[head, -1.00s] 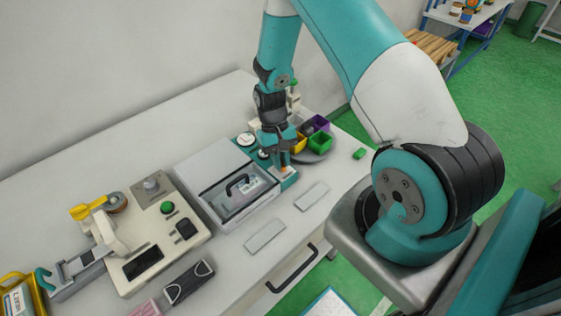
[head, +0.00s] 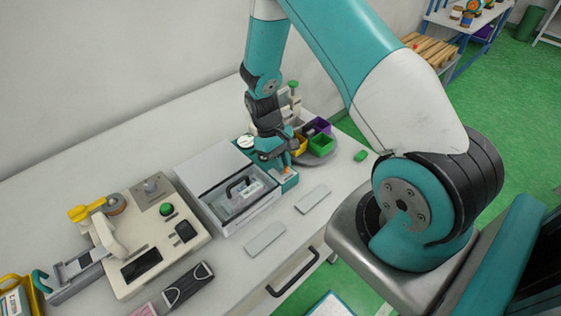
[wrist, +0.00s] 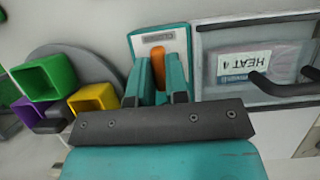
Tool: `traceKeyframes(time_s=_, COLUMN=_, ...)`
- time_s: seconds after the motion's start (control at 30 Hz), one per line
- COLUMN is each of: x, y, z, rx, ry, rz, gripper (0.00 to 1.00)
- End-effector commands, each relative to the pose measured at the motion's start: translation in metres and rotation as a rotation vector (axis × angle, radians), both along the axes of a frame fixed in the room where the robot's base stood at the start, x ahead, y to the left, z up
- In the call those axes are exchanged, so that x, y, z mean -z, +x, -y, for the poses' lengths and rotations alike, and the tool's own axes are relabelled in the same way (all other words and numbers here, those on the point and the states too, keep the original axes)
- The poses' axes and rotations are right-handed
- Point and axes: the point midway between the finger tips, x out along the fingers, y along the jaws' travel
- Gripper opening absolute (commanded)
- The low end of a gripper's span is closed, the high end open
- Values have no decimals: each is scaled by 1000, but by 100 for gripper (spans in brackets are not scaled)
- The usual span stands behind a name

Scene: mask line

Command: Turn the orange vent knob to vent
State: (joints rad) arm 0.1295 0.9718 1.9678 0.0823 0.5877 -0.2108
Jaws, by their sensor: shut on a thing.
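The orange vent knob (wrist: 158,62) sits on a teal panel unit with a pale label face (wrist: 155,38) beside the grey lidded case. In the wrist view, the knob shows between my two teal fingers. My gripper (wrist: 159,72) is shut on it. In the head view, my gripper (head: 285,165) is over the teal unit (head: 286,182), and only a little orange (head: 286,172) shows below it. The fingers hide most of the knob there. The exact dial marking at the knob cannot be read.
The grey case with a black handle (head: 238,186) stands close to the left of the unit. Coloured bins (head: 318,143) on a grey round tray stand behind right. A cream machine (head: 150,240) is farther left. Two flat plates (head: 265,239) lie in front.

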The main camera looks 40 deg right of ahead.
Motion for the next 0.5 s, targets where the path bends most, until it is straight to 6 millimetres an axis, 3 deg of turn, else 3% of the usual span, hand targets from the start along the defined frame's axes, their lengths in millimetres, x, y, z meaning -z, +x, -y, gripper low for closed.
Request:
traceKeyframes(time_s=0.13, x=0, y=0, z=0, rx=-2, ry=0, rz=1, gripper=0)
traceKeyframes(time_s=0.17, x=0, y=0, z=0, rx=-2, ry=0, rz=1, gripper=17)
traceKeyframes(time_s=0.27, x=0, y=0, z=0, rx=-1, ry=0, rz=1, gripper=40)
traceKeyframes(time_s=0.5, x=0, y=0, z=0, rx=-1, ry=0, rz=1, gripper=40)
